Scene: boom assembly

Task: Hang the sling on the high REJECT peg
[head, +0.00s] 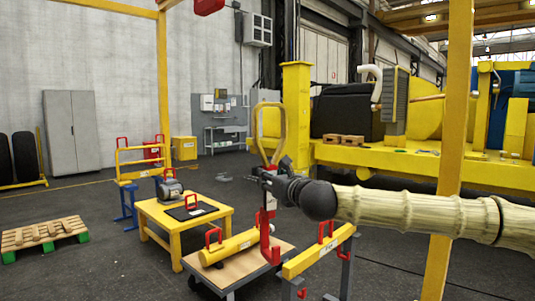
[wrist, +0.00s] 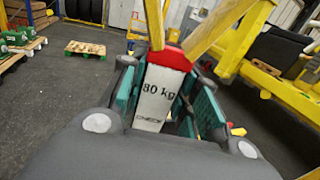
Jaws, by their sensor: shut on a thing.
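My gripper (head: 268,178) is shut on the sling, a yellow loop (head: 270,130) that stands upright above the fingers in the head view. In the wrist view the sling's white label (wrist: 158,95), reading "80 kg", sits between my teal finger pads under a red band (wrist: 170,57). Its yellow straps (wrist: 155,25) run upward from there. In the head view a red J-shaped piece (head: 270,240) shows below my gripper; I cannot tell whether it belongs to the sling. I cannot make out a REJECT mark or its peg in either view.
A trolley (head: 250,262) with a yellow cylinder (head: 230,247) stands below my gripper. A labelled yellow beam (head: 315,257) is beside it on the right. A yellow table (head: 185,217) is at left. A yellow post (head: 459,140) rises close at right. A pallet (head: 45,235) lies far left.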

